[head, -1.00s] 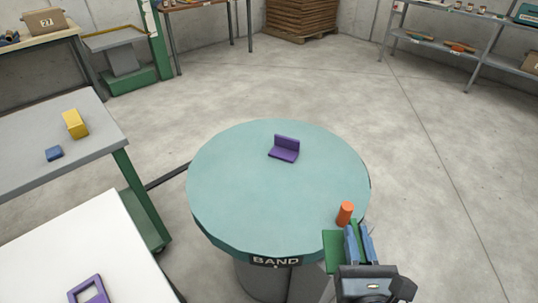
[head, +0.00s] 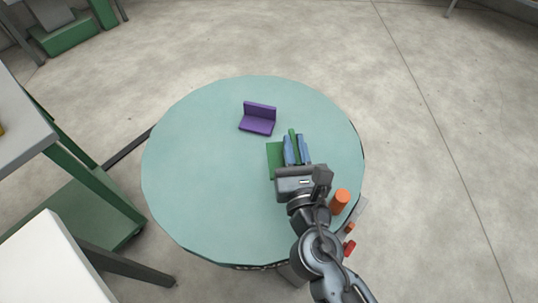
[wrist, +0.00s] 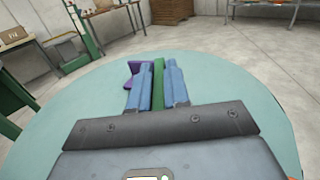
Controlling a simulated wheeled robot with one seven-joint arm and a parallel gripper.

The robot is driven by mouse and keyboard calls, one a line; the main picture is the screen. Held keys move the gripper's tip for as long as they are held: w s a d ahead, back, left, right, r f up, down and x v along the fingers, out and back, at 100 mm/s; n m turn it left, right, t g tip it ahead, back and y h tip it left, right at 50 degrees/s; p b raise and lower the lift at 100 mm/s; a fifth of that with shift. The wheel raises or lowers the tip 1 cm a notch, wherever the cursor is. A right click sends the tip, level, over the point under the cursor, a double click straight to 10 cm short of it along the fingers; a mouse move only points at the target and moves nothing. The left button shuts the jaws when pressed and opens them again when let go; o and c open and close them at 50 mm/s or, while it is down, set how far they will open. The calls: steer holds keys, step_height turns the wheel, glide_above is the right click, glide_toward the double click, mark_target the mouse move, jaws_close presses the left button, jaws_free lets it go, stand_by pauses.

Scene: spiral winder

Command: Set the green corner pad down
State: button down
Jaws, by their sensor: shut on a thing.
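The green corner pad (head: 274,158) is an L-shaped piece. One face of it lies flat to the left of my gripper in the head view, and its upright face is between the jaws. My gripper (head: 296,147) is shut on that upright face, over the middle-right of the round teal table (head: 200,190). In the wrist view the pad (wrist: 158,88) shows as a green strip between the blue fingers (wrist: 157,85). I cannot tell whether the pad touches the tabletop.
A purple corner pad (head: 257,120) stands on the table just beyond my gripper, to the left. An orange cylinder (head: 340,201) stands near the right edge, close beside my arm. The left part of the tabletop is clear.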

mark_target(273, 149)
steer(key=a+f, duration=0.1)
steer(key=w+a+f, duration=0.1)
steer(key=a, duration=0.1)
steer(key=w+a+f+b, duration=0.1)
steer(key=shift+a, duration=0.15)
steer(key=shift+f+b, duration=1.05)
steer(key=shift+f, duration=0.9)
steer(key=shift+f, duration=0.15)
steer(key=c, duration=1.1)
jaws_free()
steer(key=shift+r, duration=0.2)
steer(key=s, duration=0.4)
steer(key=s+d, duration=0.1)
steer(key=s, duration=0.6)
steer(key=shift+s+d, duration=0.2)
steer(key=shift+s, duration=0.2)
